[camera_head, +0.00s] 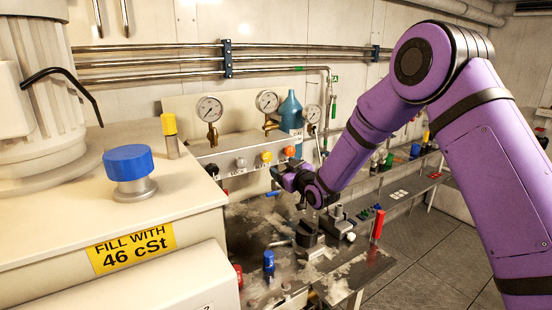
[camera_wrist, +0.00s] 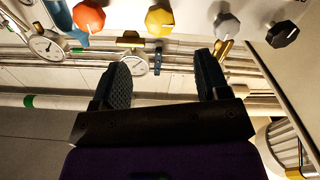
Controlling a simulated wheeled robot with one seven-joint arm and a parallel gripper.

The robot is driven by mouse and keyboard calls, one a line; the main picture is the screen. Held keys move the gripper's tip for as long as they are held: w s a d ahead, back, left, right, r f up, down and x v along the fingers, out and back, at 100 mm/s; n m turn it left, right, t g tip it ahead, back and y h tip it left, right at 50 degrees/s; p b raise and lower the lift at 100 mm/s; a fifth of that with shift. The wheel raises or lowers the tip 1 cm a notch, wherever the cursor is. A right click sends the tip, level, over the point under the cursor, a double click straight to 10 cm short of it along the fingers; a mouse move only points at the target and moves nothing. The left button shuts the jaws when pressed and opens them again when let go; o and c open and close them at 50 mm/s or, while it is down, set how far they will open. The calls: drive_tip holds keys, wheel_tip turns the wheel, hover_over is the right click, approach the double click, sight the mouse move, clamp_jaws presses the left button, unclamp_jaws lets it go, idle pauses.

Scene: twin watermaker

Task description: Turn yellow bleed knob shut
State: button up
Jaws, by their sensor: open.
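The yellow bleed knob (camera_head: 266,156) sits on the panel in a row with a black, a white and an orange knob. In the wrist view the yellow knob (camera_wrist: 159,21) is faceted and lies beyond the fingertips, roughly in line with the gap between them. My gripper (camera_wrist: 162,68) is open with nothing between its two dark fingers. In the head view my gripper (camera_head: 280,178) is in front of and a little below the knob row. The knob appears apart from the fingers.
Neighbouring knobs are orange (camera_wrist: 88,16), white (camera_wrist: 227,24) and black (camera_wrist: 282,34). Gauges (camera_head: 209,109) stand above the panel. A blue bottle (camera_head: 290,113) is behind it. A cluttered bench (camera_head: 245,215) with fittings lies below. A tank with a blue cap (camera_head: 128,162) is at left.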

sight(268, 158)
drive_tip(key=x, duration=1)
drive_tip(key=shift+w+a, duration=0.1)
drive_tip(key=c, duration=0.9)
drive_tip(key=shift+c, duration=0.2)
